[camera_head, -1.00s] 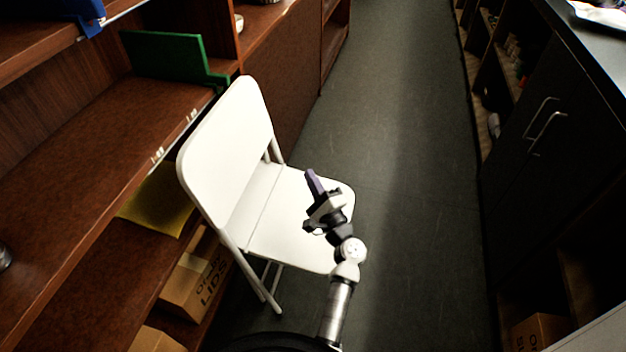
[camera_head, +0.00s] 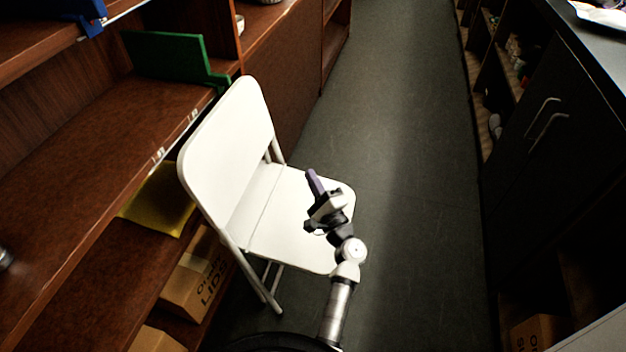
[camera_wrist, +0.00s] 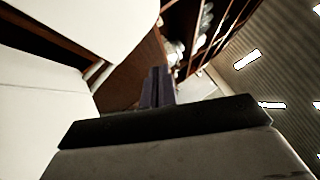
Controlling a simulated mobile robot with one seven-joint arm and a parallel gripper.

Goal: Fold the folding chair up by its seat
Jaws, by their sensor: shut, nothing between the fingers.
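The white folding chair (camera_head: 268,205) stands unfolded beside the wooden shelves, with its backrest (camera_head: 228,150) on the left and its seat (camera_head: 290,222) level on the right. My gripper (camera_head: 313,180) shows over the right part of the seat in the head view, its purple fingers shut and empty. I cannot tell whether it touches the seat. In the wrist view, the shut fingers (camera_wrist: 157,88) point up the picture. The white backrest (camera_wrist: 85,25) fills the upper left there, and a white chair surface, likely the seat (camera_wrist: 40,110), lies below it. My arm hides part of the seat.
Wooden shelves (camera_head: 110,150) run along the left, holding a green board (camera_head: 168,58), a yellow item (camera_head: 158,198) and cardboard boxes (camera_head: 195,283). A dark cabinet (camera_head: 550,150) lines the right. The aisle floor (camera_head: 405,150) between them is clear.

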